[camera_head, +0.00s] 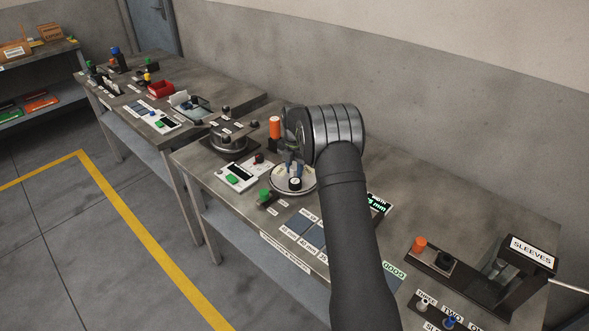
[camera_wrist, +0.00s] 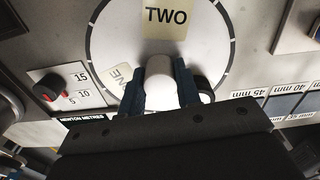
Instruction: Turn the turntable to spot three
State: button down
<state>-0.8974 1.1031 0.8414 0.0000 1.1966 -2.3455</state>
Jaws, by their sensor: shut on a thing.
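The turntable is a round white disc with tick marks at its rim; it shows in the head view (camera_head: 280,187) and fills the top of the wrist view (camera_wrist: 112,40). My gripper (camera_wrist: 159,85), with blue fingers, is shut on a rounded white knob (camera_wrist: 159,68) on the disc. My gripper also shows in the head view (camera_head: 293,168), partly hidden by my arm. A small dark round part (camera_wrist: 204,84) sits right of the fingers.
A dial panel with a red and black knob (camera_wrist: 48,88) lies left of the disc in the wrist view. In the head view a green-topped button (camera_head: 265,195), an orange cylinder (camera_head: 274,127) and a meter box (camera_head: 239,177) stand close by. A SLEEVES dispenser (camera_head: 525,255) stands at right.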

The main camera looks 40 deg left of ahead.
aim_at(294, 167)
jog(key=shift+n, duration=3.1)
jog(key=c, duration=1.1)
grip_release()
jog(key=shift+o, duration=0.2)
notch_tip(294, 167, up, 17)
jog(key=shift+r, duration=0.2)
jog(key=shift+s, duration=0.1)
